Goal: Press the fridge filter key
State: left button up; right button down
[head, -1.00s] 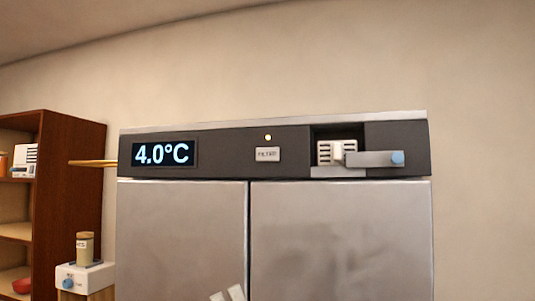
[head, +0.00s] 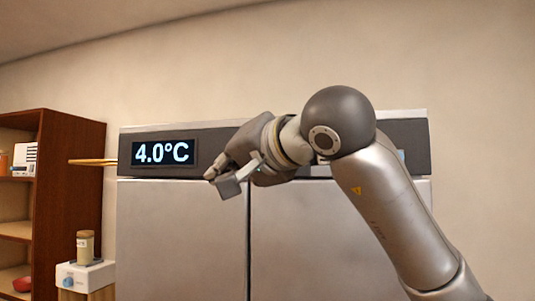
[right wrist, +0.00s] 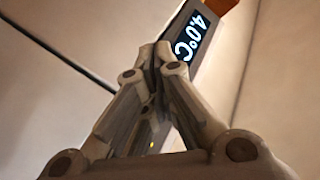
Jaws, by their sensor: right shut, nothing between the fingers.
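The fridge (head: 180,240) has two steel doors under a dark top panel (head: 215,138). The lit display (head: 163,153) on the panel reads 4.0°C and also shows in the right wrist view (right wrist: 190,38). The filter key is hidden behind my right arm in the head view, and I cannot make it out in the right wrist view. A small yellow light (right wrist: 151,145) shows between the finger links there. My right gripper (head: 219,181) is shut and empty, in front of the fridge just right of and below the display; its closed tips (right wrist: 155,50) point toward the panel. My left gripper is out of view.
A brown shelf (head: 72,175) stands at the left. A jar (head: 85,247) rests on a white box with a blue knob (head: 90,275) beside the fridge. The compartment at the panel's right is mostly covered by my arm. The wall above is clear.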

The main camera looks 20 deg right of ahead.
jog(key=d+r, duration=0.1)
jog(key=d+h, duration=0.1)
jog(key=d+r+h, duration=0.1)
jog(key=shift+s+d+r+m+t, duration=0.3)
jog(key=shift+s+d+m+t, duration=0.05)
jog(key=shift+s+m+t, duration=0.05)
jog(key=w+d+p, duration=0.2)
jog(key=w+d, duration=0.3)
jog(key=w, duration=0.2)
jog(key=shift+w, duration=0.15)
jog(key=shift+p, duration=0.35)
dwell(1.0)
